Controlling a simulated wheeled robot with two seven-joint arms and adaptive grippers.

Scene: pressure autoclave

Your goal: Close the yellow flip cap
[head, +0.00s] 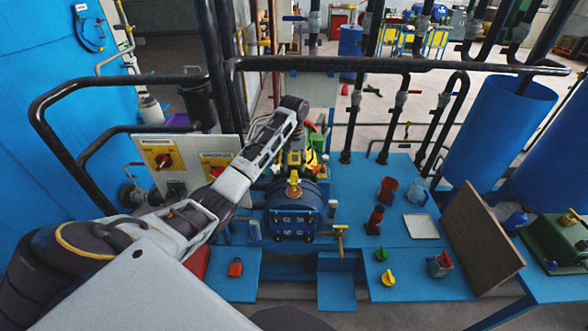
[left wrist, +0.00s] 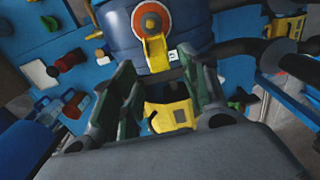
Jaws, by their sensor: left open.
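A blue pressure vessel (head: 293,222) lies at the centre of the blue bench, with a gold and red fitting (head: 293,188) on top. Yellow parts (head: 295,160) show just behind it, under my left gripper; I cannot tell there which one is the flip cap. In the left wrist view, a yellow piece (left wrist: 172,117), likely the flip cap, shows between the finger bases, apart from them. Its lid angle is unclear. A yellow lever (left wrist: 155,53) sits beyond it on the blue vessel (left wrist: 195,25). My left gripper (left wrist: 155,72) is open and empty, pointing down. My right gripper is not visible.
Black pipes (head: 400,65) run behind and above the bench. A brown board (head: 481,238) leans at the right.

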